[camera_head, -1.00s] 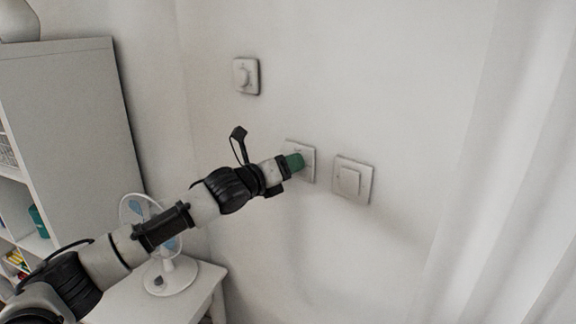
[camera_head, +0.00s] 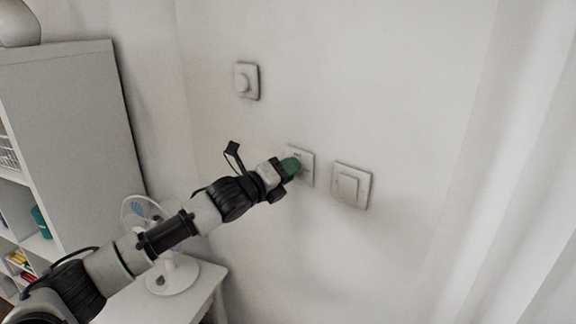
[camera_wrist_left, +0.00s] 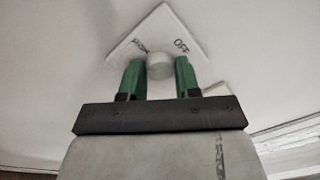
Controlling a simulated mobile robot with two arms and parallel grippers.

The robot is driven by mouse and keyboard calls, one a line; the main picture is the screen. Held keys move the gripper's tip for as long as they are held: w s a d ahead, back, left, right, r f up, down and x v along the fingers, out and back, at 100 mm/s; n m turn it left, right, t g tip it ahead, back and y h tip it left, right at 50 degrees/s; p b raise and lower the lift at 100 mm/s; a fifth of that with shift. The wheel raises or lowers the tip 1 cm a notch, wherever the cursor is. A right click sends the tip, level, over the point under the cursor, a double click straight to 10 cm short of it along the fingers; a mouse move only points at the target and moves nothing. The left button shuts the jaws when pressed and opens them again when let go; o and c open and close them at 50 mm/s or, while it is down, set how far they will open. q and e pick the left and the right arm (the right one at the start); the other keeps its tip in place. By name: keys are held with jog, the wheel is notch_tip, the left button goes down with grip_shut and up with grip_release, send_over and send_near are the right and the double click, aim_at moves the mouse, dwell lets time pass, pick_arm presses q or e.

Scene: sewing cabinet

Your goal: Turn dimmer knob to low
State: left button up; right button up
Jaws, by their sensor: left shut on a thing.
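The dimmer is a white square plate (camera_head: 306,158) on the wall, the middle of three wall fittings in the head view. In the left wrist view its plate (camera_wrist_left: 165,22) stands as a diamond, with "OFF" at upper right and a label I cannot read at left. The round grey-white knob (camera_wrist_left: 160,66) is in its middle. My left gripper (camera_head: 291,166) is at the plate, its green fingers one on each side of the knob; it also shows in the left wrist view (camera_wrist_left: 160,78). It is shut on the knob. The head view hides the knob behind the fingers.
Another plate with a round knob (camera_head: 245,82) is higher on the wall to the left. A rocker switch (camera_head: 349,188) is close on the right. A white fan (camera_head: 172,277) stands on a white table (camera_head: 208,283) below; a curtain (camera_head: 515,200) hangs at right.

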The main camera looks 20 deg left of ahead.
pick_arm(q)
jog(key=shift+s+d+f+n+t+y+p, duration=0.15)
jog(key=shift+n+y+p, duration=0.4)
jog(key=shift+n+p, duration=3.25)
jog(key=shift+w+d+r+n+t+y+p, duration=0.15)
jog(key=shift+n+y, duration=0.35)
jog(key=shift+n, duration=6.9)
jog(key=shift+s+f+n+t+y+p, duration=0.4)
jog(key=shift+n+p, duration=1.6)
jog(key=shift+n, duration=3.6)
jog(key=shift+w+r, duration=0.2)
jog(key=shift+w, duration=0.05)
jog(key=o, duration=0.9)
jog(key=shift+o, duration=0.2)
jog(key=shift+r, duration=0.1)
